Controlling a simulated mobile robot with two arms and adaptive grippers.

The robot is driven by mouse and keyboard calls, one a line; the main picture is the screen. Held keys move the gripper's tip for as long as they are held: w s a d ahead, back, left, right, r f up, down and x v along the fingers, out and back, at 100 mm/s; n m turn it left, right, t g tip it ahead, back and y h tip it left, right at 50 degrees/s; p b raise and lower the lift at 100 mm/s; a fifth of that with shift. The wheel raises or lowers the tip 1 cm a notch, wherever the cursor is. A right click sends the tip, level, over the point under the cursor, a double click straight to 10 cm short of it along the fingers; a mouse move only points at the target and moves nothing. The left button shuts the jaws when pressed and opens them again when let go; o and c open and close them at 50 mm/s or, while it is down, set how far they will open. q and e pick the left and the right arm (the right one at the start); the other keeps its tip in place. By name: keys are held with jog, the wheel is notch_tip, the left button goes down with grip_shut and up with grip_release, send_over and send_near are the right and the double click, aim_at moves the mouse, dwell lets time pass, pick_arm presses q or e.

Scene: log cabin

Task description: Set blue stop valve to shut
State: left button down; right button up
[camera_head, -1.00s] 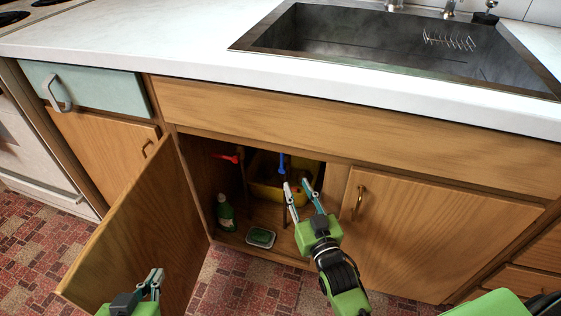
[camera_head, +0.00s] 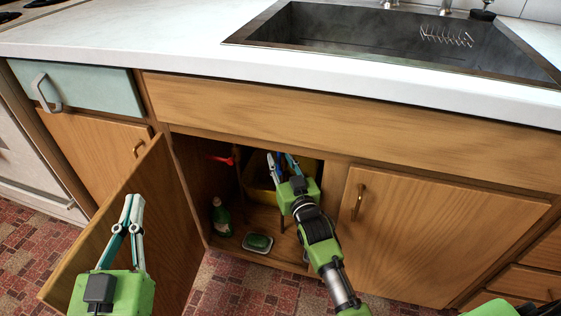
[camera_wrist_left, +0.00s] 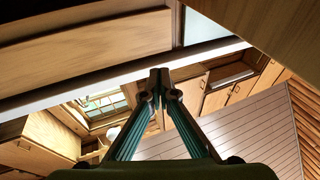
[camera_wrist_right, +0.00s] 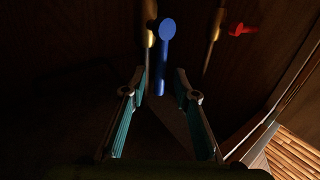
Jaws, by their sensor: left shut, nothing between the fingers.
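The blue stop valve handle (camera_wrist_right: 166,45) is upright on a brass-coloured pipe in the right wrist view. Its rounded end is beyond the fingertips and its lower part is between them. My right gripper (camera_wrist_right: 159,74) is open around the lower handle; I cannot tell if a finger touches it. In the head view my right gripper (camera_head: 280,155) is inside the cabinet under the sink and mostly hides the handle. My left gripper (camera_head: 133,199) is shut and empty, raised in front of the open cabinet door. It also shows shut in the left wrist view (camera_wrist_left: 159,72).
A red valve handle (camera_head: 222,159) is on a pipe left of the blue one. A green bottle (camera_head: 220,217) and a sponge in a dish (camera_head: 257,243) stand on the cabinet floor. The open door (camera_head: 150,220) bounds the left side.

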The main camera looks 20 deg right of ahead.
jog(key=shift+w, duration=0.25)
pick_arm(q)
jog(key=shift+s+r+t, duration=0.1)
jog(key=shift+r+t, duration=0.2)
jog(key=shift+r, duration=0.15)
pick_arm(e)
grip_shut()
pick_arm(q)
jog(key=shift+f, duration=0.1)
